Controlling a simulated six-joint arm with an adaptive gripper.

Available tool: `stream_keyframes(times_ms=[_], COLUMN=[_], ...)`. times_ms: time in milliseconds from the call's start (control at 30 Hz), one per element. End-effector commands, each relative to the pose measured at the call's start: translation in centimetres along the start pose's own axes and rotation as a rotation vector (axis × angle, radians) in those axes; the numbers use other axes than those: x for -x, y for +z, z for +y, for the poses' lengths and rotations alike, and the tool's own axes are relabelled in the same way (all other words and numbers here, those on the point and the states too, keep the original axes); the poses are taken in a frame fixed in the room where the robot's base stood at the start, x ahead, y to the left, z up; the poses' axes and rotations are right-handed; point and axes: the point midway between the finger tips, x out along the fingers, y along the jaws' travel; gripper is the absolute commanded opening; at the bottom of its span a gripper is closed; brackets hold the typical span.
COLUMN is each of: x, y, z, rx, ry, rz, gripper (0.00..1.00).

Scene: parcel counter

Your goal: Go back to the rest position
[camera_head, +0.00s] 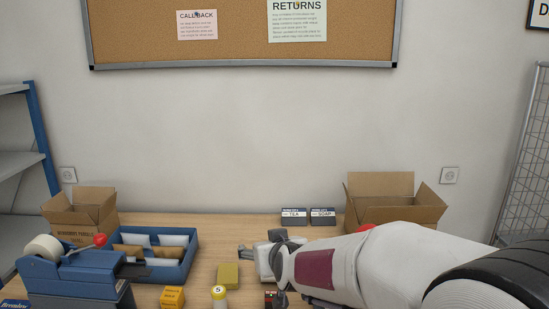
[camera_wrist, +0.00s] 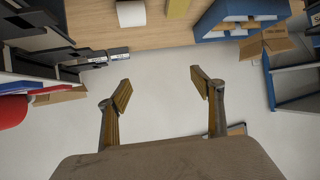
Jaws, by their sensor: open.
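In the head view my arm reaches in from the right over the wooden counter (camera_head: 205,258). My gripper end (camera_head: 262,258) shows there above the counter, left of the right cardboard box, its fingers partly hidden by the wrist. Nothing is held between the fingers.
An open cardboard box (camera_head: 395,212) stands at the back right, behind my arm. A blue tray (camera_head: 180,266), tape dispenser (camera_head: 75,275) and another box (camera_head: 82,212) fill the left. Small items (camera_head: 228,276) lie in front.

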Motion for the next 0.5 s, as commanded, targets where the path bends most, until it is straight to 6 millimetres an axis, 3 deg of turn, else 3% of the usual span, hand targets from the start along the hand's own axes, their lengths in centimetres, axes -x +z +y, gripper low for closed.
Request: stream_keyframes(times_ms=[500], x=[11.4], y=[3.5], z=[3.9], rx=[-0.048], ry=[0.016], rz=[-0.166], gripper=[0.66])
